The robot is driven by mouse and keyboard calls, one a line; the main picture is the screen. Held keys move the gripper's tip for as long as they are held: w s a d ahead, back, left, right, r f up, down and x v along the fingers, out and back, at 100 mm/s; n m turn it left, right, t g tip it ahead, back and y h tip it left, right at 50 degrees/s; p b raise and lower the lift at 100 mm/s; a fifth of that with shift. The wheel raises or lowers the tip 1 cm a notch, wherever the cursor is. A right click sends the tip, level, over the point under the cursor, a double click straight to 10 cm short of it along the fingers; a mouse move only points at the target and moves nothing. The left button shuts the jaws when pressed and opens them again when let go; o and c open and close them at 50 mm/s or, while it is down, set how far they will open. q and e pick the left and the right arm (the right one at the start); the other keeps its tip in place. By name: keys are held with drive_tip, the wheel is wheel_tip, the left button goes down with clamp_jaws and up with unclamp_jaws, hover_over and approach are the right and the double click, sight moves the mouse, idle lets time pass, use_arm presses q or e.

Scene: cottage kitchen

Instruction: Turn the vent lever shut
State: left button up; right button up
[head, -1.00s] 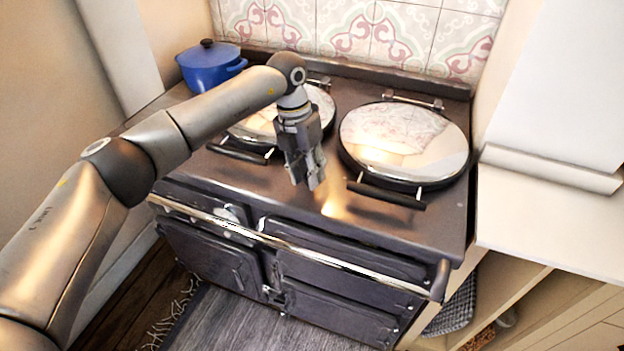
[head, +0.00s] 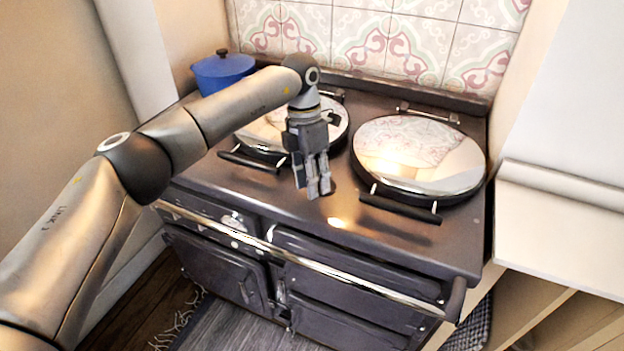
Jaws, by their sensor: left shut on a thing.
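My left gripper (head: 318,190) points down at the dark top of the range cooker (head: 340,222), between the two round lids and near their front edges. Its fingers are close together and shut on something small. The vent lever cannot be made out separately; the fingers cover the spot where they grip. My right gripper is not in view.
The left lid (head: 268,128) and right lid (head: 418,155) are shut, with black bar handles in front. A blue pot (head: 222,74) stands at the back left. A rail (head: 330,270) runs along the cooker front. A pale counter (head: 560,225) is at right.

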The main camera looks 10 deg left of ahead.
use_arm(q)
drive_tip(key=shift+d+r, duration=0.15)
drive_tip(key=shift+d, duration=0.1)
drive_tip(key=o, duration=1)
drive_tip(key=shift+w, duration=0.1)
drive_tip(key=shift+a, duration=0.1)
drive_tip(key=shift+r, duration=0.1)
wheel_tip(320, 180, up, 11)
drive_tip(key=w+a, duration=0.1)
drive_tip(key=shift+w+r, duration=0.2)
drive_tip(key=shift+w, duration=0.2)
